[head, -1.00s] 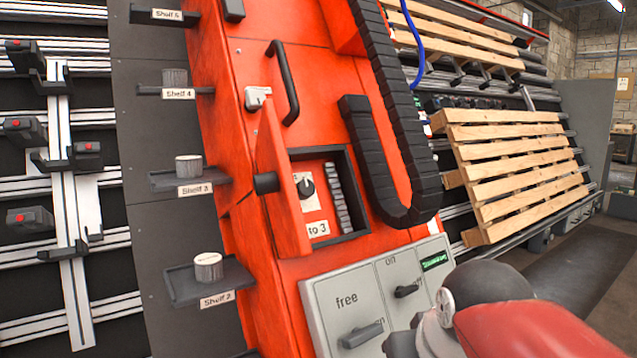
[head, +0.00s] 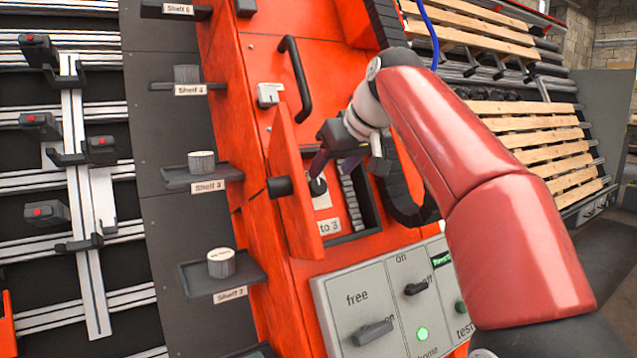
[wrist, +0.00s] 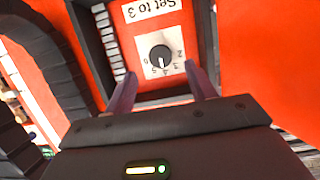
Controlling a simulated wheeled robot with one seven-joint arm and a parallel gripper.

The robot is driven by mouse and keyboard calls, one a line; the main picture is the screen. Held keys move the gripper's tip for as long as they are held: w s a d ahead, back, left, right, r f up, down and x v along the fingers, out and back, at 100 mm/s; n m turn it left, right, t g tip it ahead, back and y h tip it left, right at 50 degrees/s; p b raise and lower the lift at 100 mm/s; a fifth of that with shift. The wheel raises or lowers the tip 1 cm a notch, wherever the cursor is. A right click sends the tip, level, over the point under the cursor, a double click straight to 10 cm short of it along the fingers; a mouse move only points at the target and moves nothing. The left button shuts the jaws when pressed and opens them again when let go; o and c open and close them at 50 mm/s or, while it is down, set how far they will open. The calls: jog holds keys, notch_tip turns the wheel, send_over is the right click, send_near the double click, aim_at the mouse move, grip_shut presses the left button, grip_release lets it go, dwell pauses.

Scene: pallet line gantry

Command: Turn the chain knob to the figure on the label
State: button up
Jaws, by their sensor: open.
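The chain knob (head: 317,187) is a round black knob on a pale dial plate inside an open recess in the orange housing. In the wrist view the knob (wrist: 160,56) appears upside down, with figures around it. Its white mark points down in the picture, near the 4 and 5; the exact figure is hard to tell. My gripper (head: 335,164) is open in front of the recess. Its purple fingers (wrist: 160,76) are spread, short of the knob, holding nothing.
An open orange door (head: 293,190) stands out left of the recess. A black cable chain (head: 410,205) hangs at its right. Below is a grey switch panel (head: 345,290) with a lit green lamp (head: 422,334). Small shelves (head: 205,180) line the left.

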aim_at(319, 184)
jog(key=b+x, duration=0.1)
jog(key=x, duration=0.6)
jog(key=shift+w+a+f, duration=0.1)
jog(key=shift+w+a, duration=0.1)
jog(key=shift+w, duration=0.15)
jog(key=c, duration=1)
jog(key=shift+o, duration=0.2)
